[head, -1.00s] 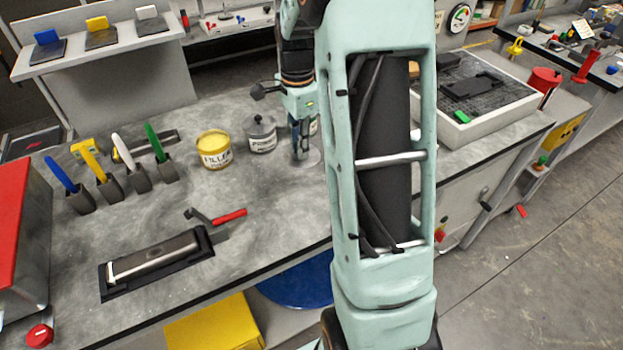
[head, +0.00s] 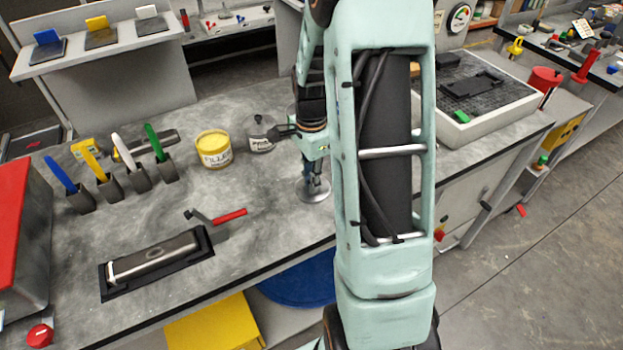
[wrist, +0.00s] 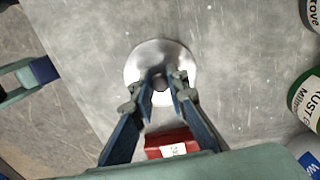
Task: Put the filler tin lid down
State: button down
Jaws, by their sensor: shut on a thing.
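The filler tin lid (head: 313,192) is a round, shiny metal disc with a small central knob. It shows below my gripper in the head view and in the middle of the wrist view (wrist: 146,62). My gripper (wrist: 161,84) is shut on the lid's knob, with the disc roughly level over the grey bench (head: 262,225). I cannot tell whether the disc touches the bench. The yellow-rimmed filler tin (head: 214,152) stands to the left of the lid, apart from it. My arm hides the bench to the right.
A grey tin (head: 261,142) stands behind the lid. A red-handled tool (head: 230,216) lies to its left. Several tins, one green and white (wrist: 308,100), line the wrist view's right edge. A red object (wrist: 170,142) lies below the lid there. The bench's front edge is close.

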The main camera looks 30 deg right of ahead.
jog(key=c, duration=1.9)
grip_release()
jog(key=shift+f, duration=0.1)
notch_tip(320, 180, up, 12)
jog(key=shift+w, duration=0.1)
